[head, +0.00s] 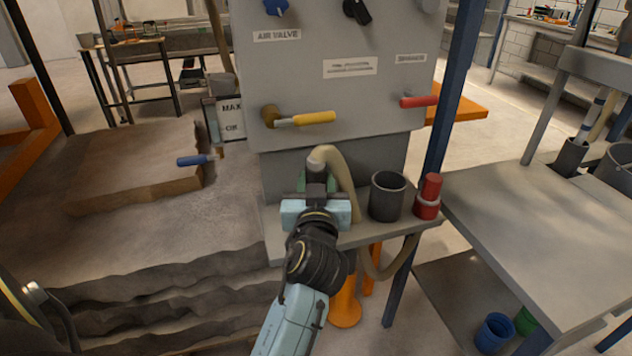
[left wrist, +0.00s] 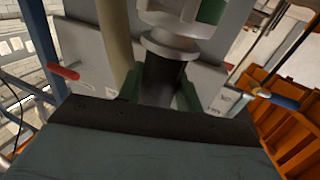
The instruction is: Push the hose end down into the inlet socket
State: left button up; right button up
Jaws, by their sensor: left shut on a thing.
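My left gripper (head: 315,185) is shut on the dark hose end (left wrist: 165,80), in front of the grey cabinet. The beige hose (head: 345,180) arches over from the top of the hose end and runs down to the right, past the shelf; it also shows in the left wrist view (left wrist: 115,38). In the left wrist view the dark hose end meets a pale grey flange (left wrist: 172,46), with a pale and green fitting beyond it that looks like the inlet socket (left wrist: 211,12). How deep the end sits is hidden. My right gripper is not in view.
A dark open cup (head: 387,196) and a red bottle (head: 428,198) stand on the shelf just right of my gripper. Yellow (head: 314,118) and red (head: 419,101) valve handles stick out above. A grey table (head: 560,235) stands at right; layered sand blocks (head: 130,165) lie at left.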

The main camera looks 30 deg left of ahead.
aim_at(316, 159)
pick_arm(q)
jog(key=shift+f+b, duration=0.3)
jog(key=shift+f, duration=0.1)
jog(key=o, duration=1.3)
notch_tip(316, 159, up, 10)
jog(key=p, duration=0.3)
jog(key=shift+p, duration=0.4)
